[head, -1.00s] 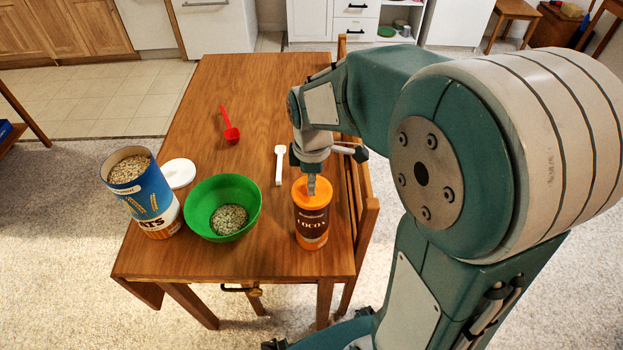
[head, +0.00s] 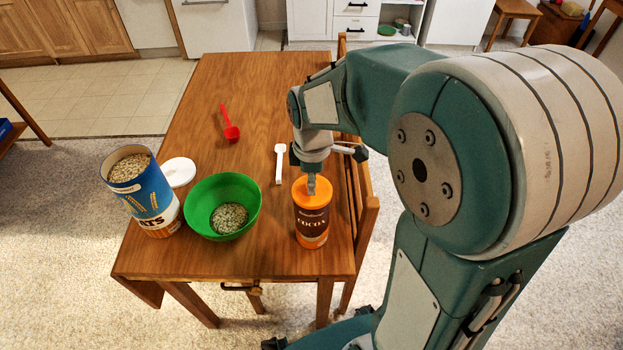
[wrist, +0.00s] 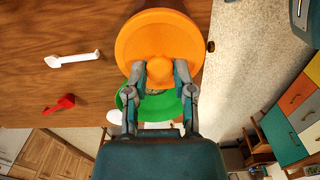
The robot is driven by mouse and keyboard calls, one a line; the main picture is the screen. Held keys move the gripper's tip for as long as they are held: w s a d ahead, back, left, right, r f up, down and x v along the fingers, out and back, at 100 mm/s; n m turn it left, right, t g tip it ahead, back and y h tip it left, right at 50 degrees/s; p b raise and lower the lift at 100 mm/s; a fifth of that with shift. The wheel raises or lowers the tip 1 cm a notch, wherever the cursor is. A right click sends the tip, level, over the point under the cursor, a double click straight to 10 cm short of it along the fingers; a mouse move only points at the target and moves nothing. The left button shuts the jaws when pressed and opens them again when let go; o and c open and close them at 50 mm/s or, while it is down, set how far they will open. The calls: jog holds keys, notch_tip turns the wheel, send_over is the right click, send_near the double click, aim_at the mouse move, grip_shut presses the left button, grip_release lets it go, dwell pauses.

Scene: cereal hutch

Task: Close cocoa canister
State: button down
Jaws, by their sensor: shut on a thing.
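The cocoa canister (head: 312,222) stands upright near the front right of the table, brown with an orange base. Its orange lid (head: 313,190) sits on top of the canister in the head view. My gripper (head: 311,186) is above the canister, pointing down. In the wrist view its two fingers (wrist: 160,75) are closed on the lid's knob. The lid hides the canister's rim, so I cannot tell how firmly it is seated.
A green bowl (head: 190,207) with oats stands left of the canister. A white scoop (head: 279,165) and a red scoop (head: 230,131) lie behind. A chair (head: 368,210) is close on the right.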

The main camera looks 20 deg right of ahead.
jog(key=shift+c, duration=1.9)
grip_release()
jog(key=o, duration=0.3)
jog(key=shift+r, duration=0.15)
jog(key=shift+r, duration=2.9)
